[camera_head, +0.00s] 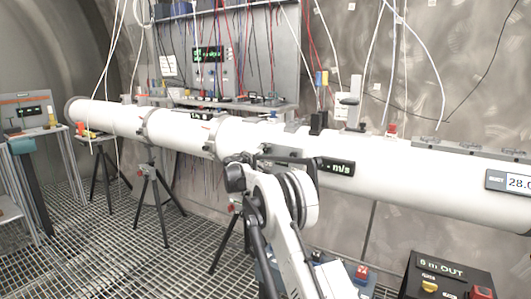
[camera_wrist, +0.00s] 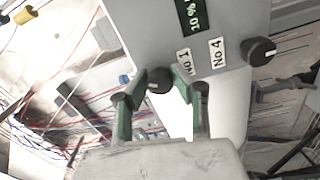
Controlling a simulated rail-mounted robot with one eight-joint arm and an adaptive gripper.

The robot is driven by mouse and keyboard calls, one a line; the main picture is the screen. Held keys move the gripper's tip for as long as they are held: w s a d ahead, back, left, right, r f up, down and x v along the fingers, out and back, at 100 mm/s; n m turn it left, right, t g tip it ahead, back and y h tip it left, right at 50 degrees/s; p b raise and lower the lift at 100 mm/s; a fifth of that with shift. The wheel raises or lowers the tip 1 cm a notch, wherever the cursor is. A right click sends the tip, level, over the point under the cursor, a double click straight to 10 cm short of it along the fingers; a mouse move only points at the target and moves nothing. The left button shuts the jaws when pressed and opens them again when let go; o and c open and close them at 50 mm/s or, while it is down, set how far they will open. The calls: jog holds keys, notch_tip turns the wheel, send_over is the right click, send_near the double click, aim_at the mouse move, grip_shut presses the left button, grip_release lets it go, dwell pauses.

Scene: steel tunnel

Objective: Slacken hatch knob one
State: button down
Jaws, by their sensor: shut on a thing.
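In the wrist view, a grey panel (camera_wrist: 150,30) fills the upper middle, with tilted labels that read as No 1 and No 4. A dark round knob (camera_wrist: 156,82), by the partly covered No 1 label (camera_wrist: 183,62), sits between the green-padded fingers of my gripper (camera_wrist: 160,79). My gripper is shut on this knob, one finger on each side. A second dark knob (camera_wrist: 258,50) sits at the panel's right edge by the No 4 label (camera_wrist: 217,52). In the head view my arm reaches up to the white tube, and the knobs cannot be made out there.
A dark display (camera_wrist: 190,14) reading about 10 % is on the panel. In the head view, the long white tube (camera_head: 400,185) crosses the scene on tripods (camera_head: 150,195). Cables hang above it. A black box (camera_head: 447,276) stands at the lower right.

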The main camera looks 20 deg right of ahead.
dwell(0.3)
jog(key=c, duration=1.4)
grip_release()
jog(key=shift+a, duration=0.1)
jog(key=v, duration=1.2)
